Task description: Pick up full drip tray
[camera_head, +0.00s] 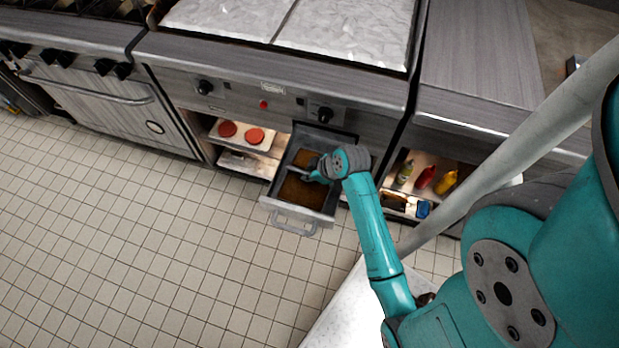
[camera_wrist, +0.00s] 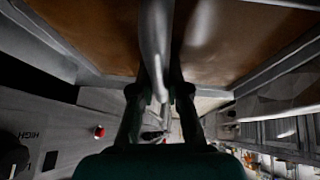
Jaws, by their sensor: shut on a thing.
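The drip tray (camera_head: 296,171) sits in a pulled-out metal drawer (camera_head: 291,211) under the griddle. Brown liquid lies in it on both sides of a grey metal bar that crosses its middle. My gripper (camera_head: 314,174) reaches down into the drawer and is shut on this bar. In the wrist view, the bar (camera_wrist: 157,45) runs between the two dark fingers of my gripper (camera_wrist: 158,98), with brown liquid on either side. The fingertips are partly hidden by my wrist in the head view.
The griddle (camera_head: 345,30) is above the drawer. Left of the drawer, a shelf (camera_head: 240,140) holds two red round items. Right of it, a shelf holds green, red and yellow bottles (camera_head: 446,183). An oven (camera_head: 110,100) stands further left. The tiled floor (camera_head: 150,240) in front is clear.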

